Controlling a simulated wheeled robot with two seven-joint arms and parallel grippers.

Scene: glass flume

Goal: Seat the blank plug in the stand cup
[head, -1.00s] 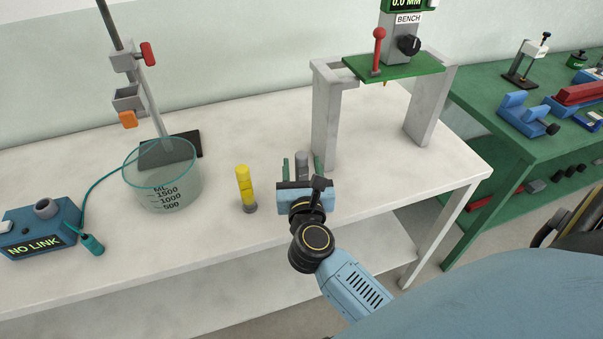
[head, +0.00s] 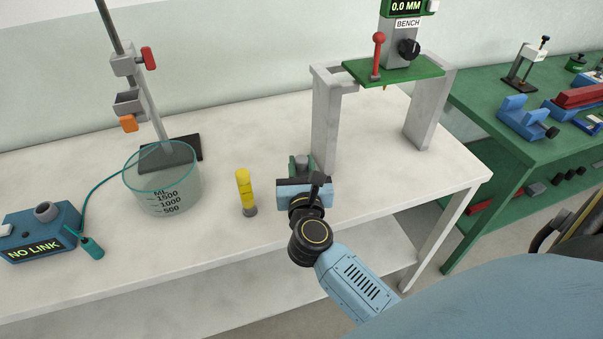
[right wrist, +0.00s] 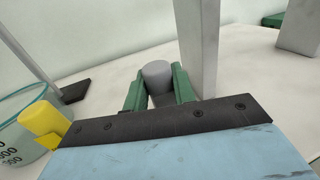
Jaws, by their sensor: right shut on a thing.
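The grey cylinder (head: 302,161), which looks like the blank plug, stands on the white bench beyond my right gripper (head: 302,167). The gripper's green fingers are shut on its sides. In the right wrist view the plug (right wrist: 158,75) shows upright between the fingertips (right wrist: 157,88); its lower part is hidden. The metal stand at the left carries a small grey open holder (head: 128,101), which looks like the stand cup; it appears empty, and an orange knob (head: 128,123) sits below it. My left gripper is not in view.
A yellow cylinder with a grey base (head: 245,192) stands left of my right gripper. A glass beaker (head: 165,190) stands before the stand's dark base. A blue box (head: 38,232) is at far left. A grey-legged frame (head: 325,120) rises close behind the plug.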

